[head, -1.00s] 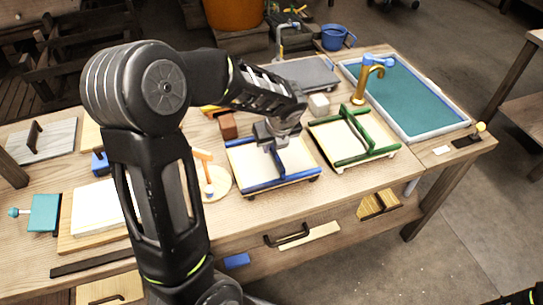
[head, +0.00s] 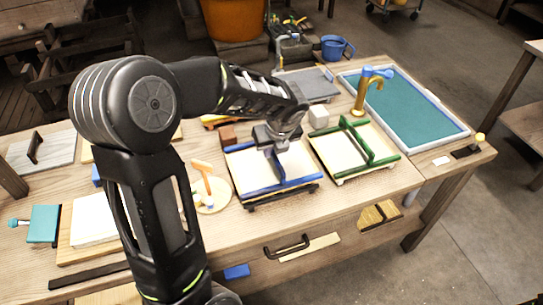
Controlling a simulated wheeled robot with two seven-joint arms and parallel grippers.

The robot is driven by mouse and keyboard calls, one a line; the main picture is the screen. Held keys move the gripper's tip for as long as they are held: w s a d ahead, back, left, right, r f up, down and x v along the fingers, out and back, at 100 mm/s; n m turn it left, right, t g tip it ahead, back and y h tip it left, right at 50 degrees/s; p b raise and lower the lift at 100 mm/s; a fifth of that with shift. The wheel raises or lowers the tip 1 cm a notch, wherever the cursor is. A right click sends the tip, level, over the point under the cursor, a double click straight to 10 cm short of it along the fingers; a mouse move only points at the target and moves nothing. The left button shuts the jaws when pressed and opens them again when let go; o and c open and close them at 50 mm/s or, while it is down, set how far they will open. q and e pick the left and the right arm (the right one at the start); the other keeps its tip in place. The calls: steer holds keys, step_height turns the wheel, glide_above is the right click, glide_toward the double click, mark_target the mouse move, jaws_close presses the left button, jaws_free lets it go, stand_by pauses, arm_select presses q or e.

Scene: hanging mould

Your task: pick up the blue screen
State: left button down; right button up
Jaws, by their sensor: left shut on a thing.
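The blue screen (head: 243,177) is a pale panel with blue bars along its edges and a blue handle bar across it. It is in the middle of the head view, over the wooden table. My left gripper (head: 275,150) is above it, shut on its blue handle bar. The screen looks slightly tilted, with a dark shape under its near edge. I cannot tell exactly how far it is off the table. The fingertips are partly hidden by the hand. My right gripper is not in view.
A green-barred screen (head: 333,153) sits close on the right. A white block (head: 319,117) and brown block (head: 228,135) lie behind.

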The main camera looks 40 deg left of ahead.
arm_select(q)
step_height(320, 180, up, 7)
steer(key=shift+r, duration=0.15)
stand_by(0.9)
steer(key=shift+d, duration=0.1)
